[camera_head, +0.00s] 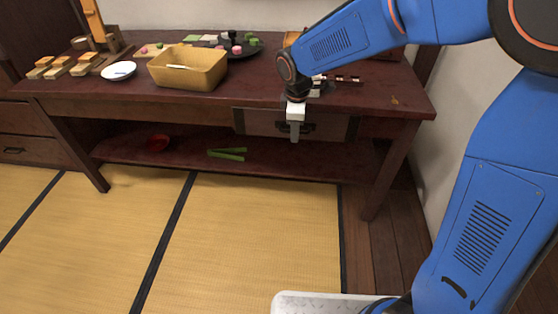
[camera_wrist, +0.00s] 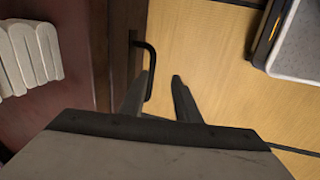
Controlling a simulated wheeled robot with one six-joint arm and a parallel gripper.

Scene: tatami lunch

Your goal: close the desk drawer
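The desk (camera_head: 180,105) is a dark red-brown wooden table against the wall. Its drawer (camera_head: 258,122) is in the right half of the front edge, with a dark bar handle partly hidden behind my gripper. How far the drawer stands out is hard to tell. My gripper (camera_head: 295,133) points down in front of the drawer. In the wrist view the handle (camera_wrist: 150,68) is a black bar, and my gripper (camera_wrist: 161,82) has its fingers apart, with the left fingertip close to the handle. I cannot tell whether they touch. Nothing is between the fingers.
On the desk top are a tan basket (camera_head: 188,70), a white plate (camera_head: 119,71) and a dark tray (camera_head: 240,49) with sweets. The shelf below holds a red bowl (camera_head: 157,142) and green sticks (camera_head: 227,154). The tatami floor (camera_head: 240,240) in front is clear.

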